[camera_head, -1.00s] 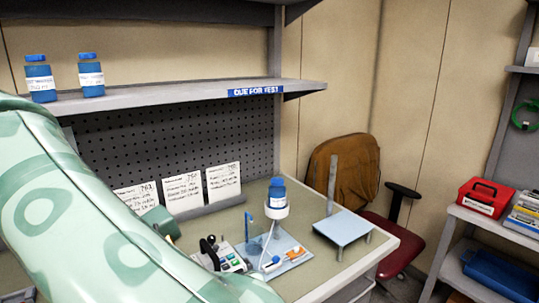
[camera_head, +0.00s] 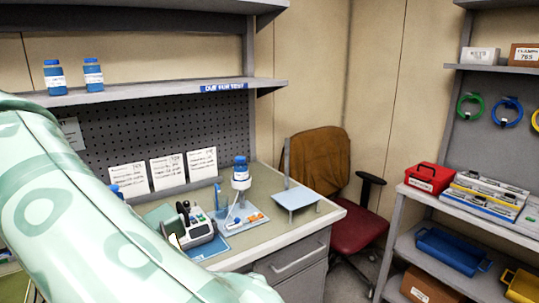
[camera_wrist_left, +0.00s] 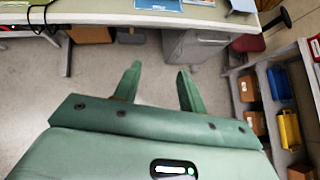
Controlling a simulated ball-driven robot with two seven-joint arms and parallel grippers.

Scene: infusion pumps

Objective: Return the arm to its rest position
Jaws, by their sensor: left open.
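My left arm, pale green with darker ring patterns, comes in from the left of the head view and covers its lower left part. Its gripper is hidden or out of frame there. In the left wrist view my left gripper (camera_wrist_left: 155,88) is open and empty, with its two green fingers apart over the bare floor. The bench edge lies beyond the fingertips at the top of that view. My right gripper is in neither view.
The bench (camera_head: 263,236) holds a pump (camera_head: 190,228), a blue bottle (camera_head: 240,169) on a stand and a small raised platform (camera_head: 296,198). A red chair (camera_head: 358,231) stands beside it. Shelves with a red toolbox (camera_head: 428,177) are at right. Floor (camera_wrist_left: 105,65) under the gripper is clear.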

